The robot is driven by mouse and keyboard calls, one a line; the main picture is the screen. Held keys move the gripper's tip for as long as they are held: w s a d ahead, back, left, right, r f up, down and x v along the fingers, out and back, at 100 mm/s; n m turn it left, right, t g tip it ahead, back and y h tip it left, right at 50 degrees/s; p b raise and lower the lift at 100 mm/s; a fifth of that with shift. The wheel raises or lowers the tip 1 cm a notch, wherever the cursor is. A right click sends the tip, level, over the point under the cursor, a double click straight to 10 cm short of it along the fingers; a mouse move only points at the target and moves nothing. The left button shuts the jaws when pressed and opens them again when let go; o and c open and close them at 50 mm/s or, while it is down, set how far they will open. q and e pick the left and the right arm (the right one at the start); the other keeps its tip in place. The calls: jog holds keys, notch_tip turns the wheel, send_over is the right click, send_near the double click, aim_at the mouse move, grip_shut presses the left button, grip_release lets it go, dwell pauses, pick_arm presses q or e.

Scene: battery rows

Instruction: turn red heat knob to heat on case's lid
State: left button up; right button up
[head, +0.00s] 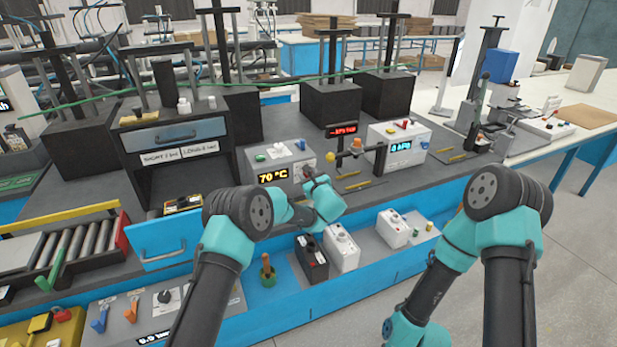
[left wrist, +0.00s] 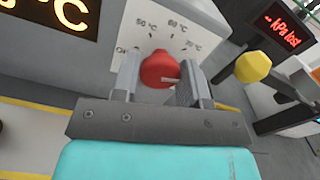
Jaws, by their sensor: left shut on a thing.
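The red knob (left wrist: 158,70) sits on a pale dial plate (left wrist: 205,22) marked 50, 60 and 70 °C, with another label at the left partly hidden by a finger. A white line on the knob points to the right. My left gripper (left wrist: 160,82) is shut on the knob, one finger on each side. In the head view, my left gripper (head: 313,181) is at the right front of the grey case (head: 287,154), whose display (head: 272,176) reads 70 °C. My right arm hangs at the lower right and its fingers are out of view.
A yellow knob (left wrist: 252,67) stands just right of my left gripper. A red-lit display (head: 341,130) stands behind it. A white case (head: 396,142) with its own display is farther right. Small boxes (head: 342,247) stand on the lower blue shelf.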

pick_arm(q)
jog(key=shift+m, duration=1.5)
jog(key=o, duration=0.9)
jog(key=v, duration=1.7)
jog(key=shift+s+d, duration=0.1)
jog(key=shift+s, duration=0.05)
